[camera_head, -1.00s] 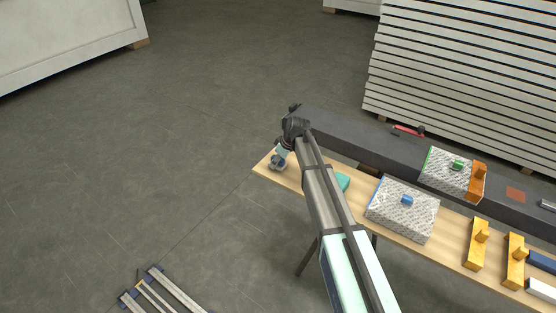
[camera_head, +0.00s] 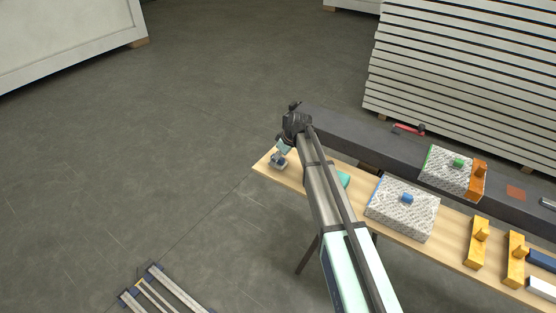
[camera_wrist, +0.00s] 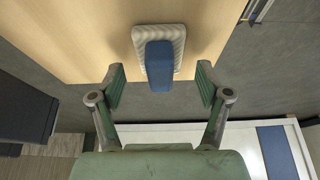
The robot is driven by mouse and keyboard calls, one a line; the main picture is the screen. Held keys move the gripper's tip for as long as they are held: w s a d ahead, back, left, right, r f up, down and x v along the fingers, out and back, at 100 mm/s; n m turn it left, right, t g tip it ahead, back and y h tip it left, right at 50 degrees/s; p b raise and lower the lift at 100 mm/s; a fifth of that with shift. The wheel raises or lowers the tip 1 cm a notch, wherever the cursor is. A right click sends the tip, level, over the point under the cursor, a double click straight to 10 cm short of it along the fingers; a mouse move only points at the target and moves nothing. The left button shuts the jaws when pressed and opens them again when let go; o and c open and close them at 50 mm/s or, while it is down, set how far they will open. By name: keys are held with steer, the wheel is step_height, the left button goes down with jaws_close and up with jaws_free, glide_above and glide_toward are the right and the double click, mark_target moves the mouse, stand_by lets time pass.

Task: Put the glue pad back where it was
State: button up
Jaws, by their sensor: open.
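A small pale, ridged pad with a blue block handle, which I take to be the glue pad (camera_wrist: 177,42), lies on the light wooden table (camera_wrist: 85,35) close to its edge. Its blue handle points toward my wrist camera. My gripper (camera_wrist: 160,84) is open, with one finger on each side of the handle and a visible gap to both. In the head view my gripper (camera_head: 281,154) is low over the left end of the table (camera_head: 263,166). There the pad is hard to tell from the gripper.
Two large textured blocks, one with a blue knob (camera_head: 392,208) and one with a green knob (camera_head: 440,178), stand to the right. Yellow pieces (camera_head: 477,250) lie farther right. A dark beam (camera_head: 350,132) runs behind the table. A teal object (camera_head: 344,180) is partly behind my arm.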

steer(key=b+v, duration=0.2)
steer(key=v, duration=0.8)
steer(key=shift+d+r, duration=0.2)
steer(key=shift+s, duration=0.1)
